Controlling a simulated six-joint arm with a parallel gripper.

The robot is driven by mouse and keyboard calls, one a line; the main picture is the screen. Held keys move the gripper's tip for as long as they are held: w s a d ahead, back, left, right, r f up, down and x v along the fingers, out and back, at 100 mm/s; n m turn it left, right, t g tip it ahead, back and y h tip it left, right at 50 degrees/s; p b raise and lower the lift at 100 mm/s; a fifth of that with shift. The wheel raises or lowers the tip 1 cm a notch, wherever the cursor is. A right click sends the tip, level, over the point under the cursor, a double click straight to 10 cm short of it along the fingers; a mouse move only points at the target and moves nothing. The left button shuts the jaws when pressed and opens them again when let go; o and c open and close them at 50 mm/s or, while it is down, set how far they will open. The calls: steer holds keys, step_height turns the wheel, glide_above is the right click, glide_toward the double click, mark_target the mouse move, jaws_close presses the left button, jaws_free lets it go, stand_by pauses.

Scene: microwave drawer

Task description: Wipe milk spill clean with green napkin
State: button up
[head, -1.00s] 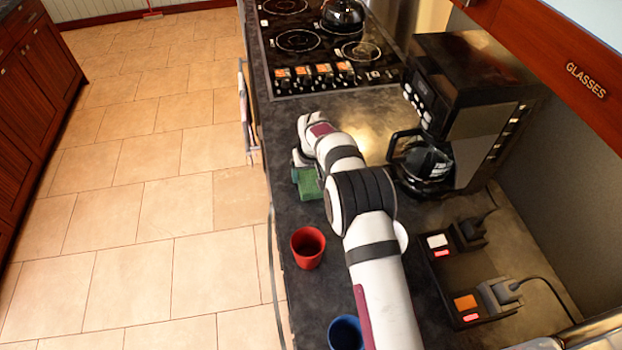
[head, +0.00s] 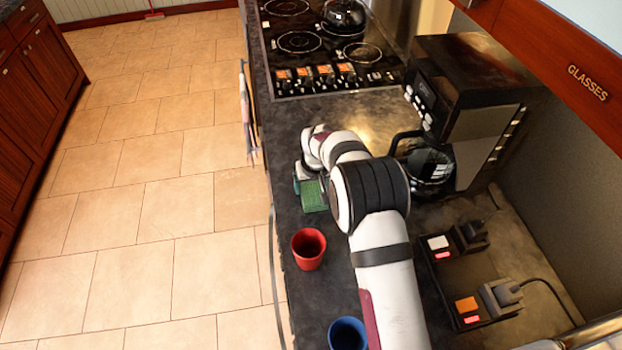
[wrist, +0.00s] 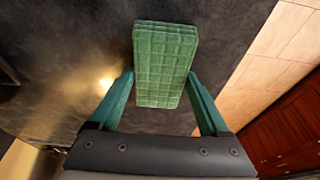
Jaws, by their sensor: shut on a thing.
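The green napkin (wrist: 163,65) is a folded, grid-textured block. My gripper (wrist: 160,88) is shut on it, with one teal finger on each side in the wrist view. In the head view the napkin (head: 313,196) is at the counter's left part, just beyond the red cup, and much of my gripper (head: 308,182) is hidden by my arm. I cannot tell whether the napkin touches the counter. I see no clear milk spill; the bright patch on the counter in the wrist view looks like a light reflection.
A red cup (head: 308,249) and a blue cup (head: 347,335) stand on the dark counter (head: 285,130) nearer me. A coffee maker (head: 470,85) with a glass pot (head: 428,170) stands to the right. The stove (head: 325,50) lies beyond. The counter's left edge drops to the tiled floor.

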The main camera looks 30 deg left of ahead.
mark_target(319, 221)
steer(key=shift+s+d, duration=3.3)
steer(key=shift+w+a, duration=4.9)
steer(key=shift+w, duration=0.05)
steer(key=shift+r, duration=0.1)
step_height(319, 221, up, 8)
steer(key=shift+f, duration=0.1)
